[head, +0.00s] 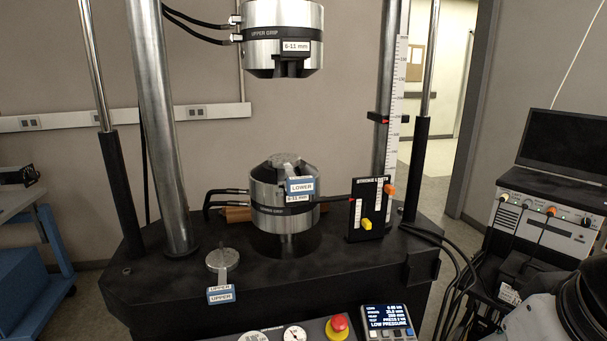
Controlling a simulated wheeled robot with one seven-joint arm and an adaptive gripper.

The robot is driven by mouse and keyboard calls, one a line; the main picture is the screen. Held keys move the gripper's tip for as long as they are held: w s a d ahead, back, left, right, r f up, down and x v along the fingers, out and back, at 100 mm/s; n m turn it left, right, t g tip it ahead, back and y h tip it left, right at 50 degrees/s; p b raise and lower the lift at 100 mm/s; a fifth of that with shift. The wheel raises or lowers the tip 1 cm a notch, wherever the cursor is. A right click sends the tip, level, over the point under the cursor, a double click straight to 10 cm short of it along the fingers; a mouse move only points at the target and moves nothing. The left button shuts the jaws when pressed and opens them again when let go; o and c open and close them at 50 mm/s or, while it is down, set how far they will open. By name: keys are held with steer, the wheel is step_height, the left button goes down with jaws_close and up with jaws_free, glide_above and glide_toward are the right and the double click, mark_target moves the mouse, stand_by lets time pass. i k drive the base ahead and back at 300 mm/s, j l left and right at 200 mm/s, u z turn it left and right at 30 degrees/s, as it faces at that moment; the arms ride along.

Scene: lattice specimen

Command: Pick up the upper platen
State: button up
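The upper platen (222,260) is a small grey metal disc with a stem. It lies on the black machine table (150,262) at the front left, with blue and white tags reading UPPER (220,294) at its near side. A similar piece with a LOWER tag (300,186) sits in the lower grip (266,203). The upper grip (283,52) hangs above, its jaws showing no platen. My gripper is not in view; only what looks like part of my arm shows at the bottom right corner.
A steel column (160,130) stands behind and left of the platen. A black stroke limits panel (369,208) with a yellow knob stands right of the lower grip. A red button (339,323) and a display (387,320) are at the front edge. Table around the platen is clear.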

mark_target(221, 261)
steer(key=i+j, duration=0.15)
steer(key=j, duration=0.2)
steer(key=i+j, duration=0.15)
steer(key=j, duration=0.25)
steer(key=i+j+u, duration=0.1)
steer(key=j, duration=0.25)
steer(key=i+j, duration=0.2)
steer(key=j, duration=0.2)
steer(key=i+j, duration=0.2)
steer(key=j, duration=0.15)
steer(key=k+u, duration=0.05)
